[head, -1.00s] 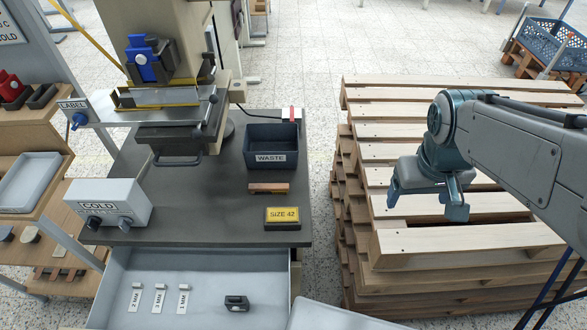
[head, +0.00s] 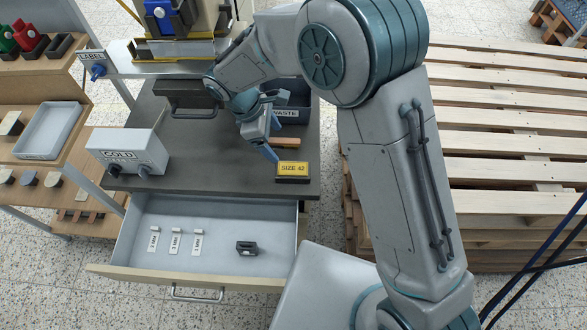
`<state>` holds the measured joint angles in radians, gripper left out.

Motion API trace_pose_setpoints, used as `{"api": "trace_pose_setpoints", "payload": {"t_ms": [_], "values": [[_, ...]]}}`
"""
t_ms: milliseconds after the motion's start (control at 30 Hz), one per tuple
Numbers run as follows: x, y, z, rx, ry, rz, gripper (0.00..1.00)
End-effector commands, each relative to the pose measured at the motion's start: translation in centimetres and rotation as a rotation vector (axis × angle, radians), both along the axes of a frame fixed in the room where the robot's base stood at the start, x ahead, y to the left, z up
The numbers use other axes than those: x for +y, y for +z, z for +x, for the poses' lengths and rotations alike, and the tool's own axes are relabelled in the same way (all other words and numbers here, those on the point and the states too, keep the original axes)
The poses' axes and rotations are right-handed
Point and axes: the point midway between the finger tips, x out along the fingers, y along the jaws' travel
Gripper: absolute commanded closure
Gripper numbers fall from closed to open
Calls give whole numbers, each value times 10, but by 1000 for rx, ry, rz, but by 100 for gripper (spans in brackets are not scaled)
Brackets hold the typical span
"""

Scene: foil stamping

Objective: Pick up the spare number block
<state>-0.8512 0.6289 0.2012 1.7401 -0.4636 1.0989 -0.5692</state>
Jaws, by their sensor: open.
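A small dark block (head: 246,248), which looks like the spare number block, lies in the right part of the open drawer (head: 215,213). Any number on it is too small to read. My gripper (head: 270,138) is open over the dark bench top, above and behind the drawer and apart from the block. One finger points down near the yellow SIZE 42 sign (head: 293,171). Part of the jaws is hard to make out against the waste bin.
Several white thickness tags (head: 175,241) lie left of the block in the drawer. The COLD box (head: 128,152) stands at the bench's left. The WASTE bin (head: 290,113) and press handle (head: 194,111) are close to my gripper. Pallets (head: 490,170) are stacked at right.

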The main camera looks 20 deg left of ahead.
Motion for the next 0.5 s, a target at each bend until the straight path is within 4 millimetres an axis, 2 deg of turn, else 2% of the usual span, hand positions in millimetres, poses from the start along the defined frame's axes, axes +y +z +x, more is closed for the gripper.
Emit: {"api": "trace_pose_setpoints", "payload": {"t_ms": [400, 500], "values": [[-23, -66, 5, 5, 11, -7, 20], [-27, -76, 7, 3, 11, -5, 20]]}}
